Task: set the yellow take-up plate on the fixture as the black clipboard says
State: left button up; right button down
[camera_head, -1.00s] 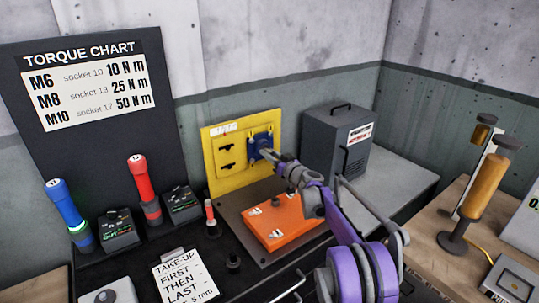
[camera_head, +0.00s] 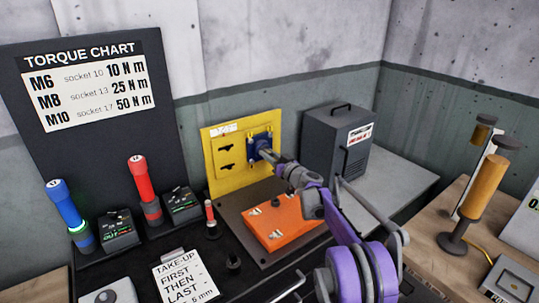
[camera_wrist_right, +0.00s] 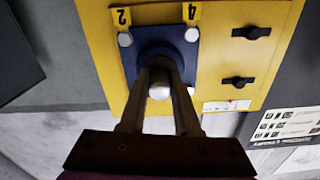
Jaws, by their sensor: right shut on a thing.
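The yellow plate (camera_head: 232,182) stands upright against the wall behind the dark fixture base. On it are a blue block (camera_head: 259,136) at the upper right, two black slotted shapes at left and a white label. In the right wrist view the blue block (camera_wrist_right: 190,60) has pale bolt heads at its corners and yellow tags 2 and 4. My right gripper (camera_head: 264,151) is shut on the blue block's central knob (camera_wrist_right: 159,88), its fingers on either side. The clipboard sheet (camera_head: 183,279) reads "TAKE-UP FIRST THEN LAST - 5 mm", partly cut off. My left gripper is out of view.
An orange block (camera_head: 285,222) lies on the dark base (camera_head: 236,223) before the yellow plate. A grey box (camera_head: 335,150) stands to the right. Blue (camera_head: 66,210) and red (camera_head: 144,188) tools and a torque chart (camera_head: 90,85) are left.

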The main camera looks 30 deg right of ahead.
jog(key=shift+a+r+p, duration=0.1)
jog(key=shift+a+p, duration=0.2)
jog(key=shift+a, duration=0.25)
jog(key=shift+s+a, duration=0.1)
jog(key=c, duration=0.6)
grip_release()
jog(key=s, duration=0.7)
jog(key=s+d+b, duration=0.1)
jog(key=s, duration=0.2)
jog(key=shift+s, duration=0.4)
